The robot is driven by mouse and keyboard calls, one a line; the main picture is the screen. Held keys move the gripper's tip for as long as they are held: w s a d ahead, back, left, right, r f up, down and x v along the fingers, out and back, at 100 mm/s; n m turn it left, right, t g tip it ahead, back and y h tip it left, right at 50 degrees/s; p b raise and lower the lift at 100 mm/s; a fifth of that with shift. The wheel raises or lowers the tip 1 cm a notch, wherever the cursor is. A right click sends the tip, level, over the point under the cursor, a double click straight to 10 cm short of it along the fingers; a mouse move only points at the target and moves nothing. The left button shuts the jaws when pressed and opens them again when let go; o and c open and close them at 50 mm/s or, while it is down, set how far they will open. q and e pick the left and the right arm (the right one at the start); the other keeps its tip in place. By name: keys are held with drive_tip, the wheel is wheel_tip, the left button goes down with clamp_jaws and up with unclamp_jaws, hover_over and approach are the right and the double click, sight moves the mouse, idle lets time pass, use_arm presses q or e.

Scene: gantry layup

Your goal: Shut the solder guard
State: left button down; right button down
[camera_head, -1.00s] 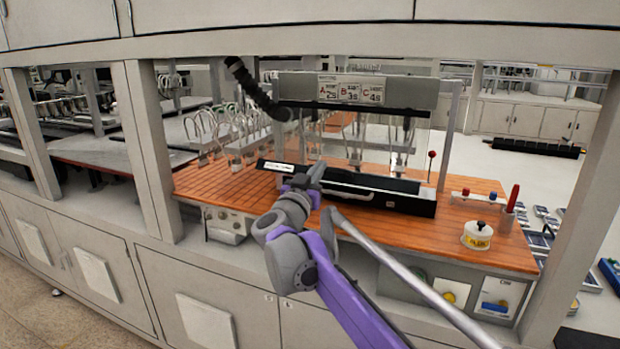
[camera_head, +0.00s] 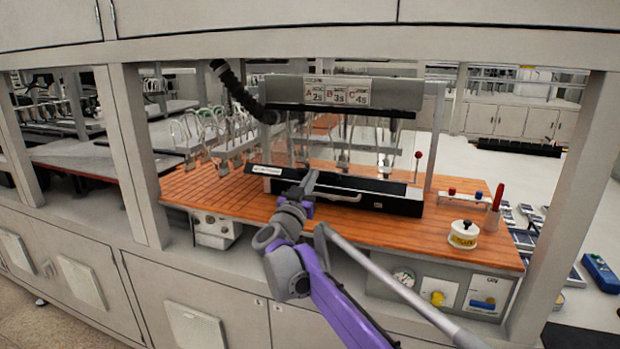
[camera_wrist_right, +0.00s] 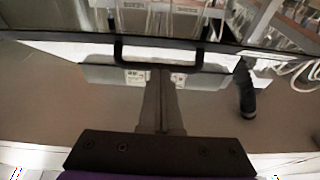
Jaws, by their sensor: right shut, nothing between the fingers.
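The solder station (camera_head: 345,93) stands on the orange slatted deck, with a clear guard (camera_head: 364,140) below its grey header. A black sloped panel (camera_head: 345,182) and a dark trough (camera_head: 401,206) lie along its front. A black bar handle (camera_wrist_right: 160,65) shows below a dark edge in the right wrist view. My right gripper (camera_head: 310,180) is at the front of the black panel, left of its middle. Its shut, empty fingers (camera_wrist_right: 160,85) point at the handle; I cannot tell whether they touch it. The arm hides part of the panel. My left gripper is out of view.
A black hose (camera_head: 240,92) hangs left of the station. Wire hooks (camera_head: 215,135) stand on the deck's left. A white tub (camera_head: 464,235) and a red-handled tool (camera_head: 497,197) stand on the right. Frame posts (camera_head: 132,150) bound the opening.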

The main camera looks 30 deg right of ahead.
drive_tip(key=w+d+f+t+h+b, duration=0.2)
drive_tip(key=w+d+f, duration=0.3)
drive_tip(key=d+f, duration=0.1)
drive_tip(key=shift+w+d+f+h, duration=0.3)
drive_tip(key=shift+d+f+h, duration=0.1)
drive_tip(key=shift+f, duration=0.35)
drive_tip(key=shift+s+a, duration=0.1)
